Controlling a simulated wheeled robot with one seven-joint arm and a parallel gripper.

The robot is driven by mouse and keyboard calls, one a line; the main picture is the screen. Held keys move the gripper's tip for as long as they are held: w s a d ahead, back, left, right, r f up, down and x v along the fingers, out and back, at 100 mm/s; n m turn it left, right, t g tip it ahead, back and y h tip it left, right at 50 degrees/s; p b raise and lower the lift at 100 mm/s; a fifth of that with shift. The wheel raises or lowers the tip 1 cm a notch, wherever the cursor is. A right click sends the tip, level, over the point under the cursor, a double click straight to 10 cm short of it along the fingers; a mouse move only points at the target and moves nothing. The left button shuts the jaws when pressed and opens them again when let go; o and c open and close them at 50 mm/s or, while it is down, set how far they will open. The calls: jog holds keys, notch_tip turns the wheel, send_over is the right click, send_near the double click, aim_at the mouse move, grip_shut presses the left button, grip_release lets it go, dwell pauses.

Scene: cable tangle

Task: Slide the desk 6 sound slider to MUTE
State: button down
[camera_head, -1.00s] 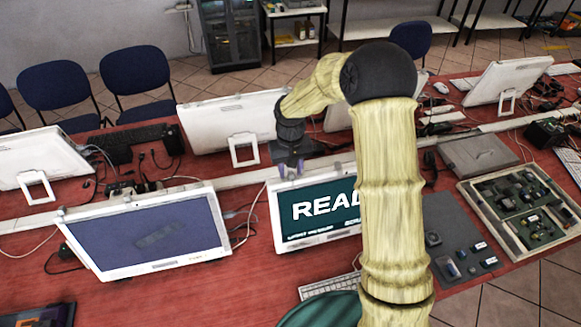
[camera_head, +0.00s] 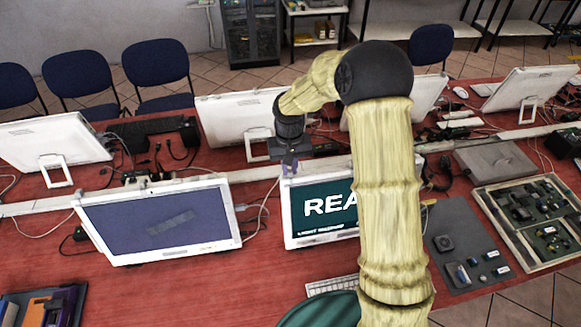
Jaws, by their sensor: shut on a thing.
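My gripper (camera_head: 289,167) points down at the top left edge of a white-framed monitor (camera_head: 287,215) whose dark teal screen shows white letters reading "REA", the rest hidden behind my arm. Its purple-grey fingertips are close together at the monitor's upper rim. What lies between them is too small to make out. No slider or MUTE mark can be made out, and I cannot read any desk number.
A second monitor (camera_head: 158,222) with a dark blue screen stands to the left on the red table (camera_head: 190,290). White monitors (camera_head: 234,118) stand behind, with cables between. A grey mat (camera_head: 455,228) with small parts and a framed circuit tray (camera_head: 485,195) lie at right.

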jog(key=shift+a, duration=0.25)
jog(key=c, duration=1.4)
grip_release()
jog(key=shift+a, duration=0.15)
jog(key=shift+r, duration=0.1)
notch_tip(320, 180, up, 17)
jog(key=b, duration=0.3)
jog(key=shift+r, duration=0.15)
jog(key=shift+s, duration=0.1)
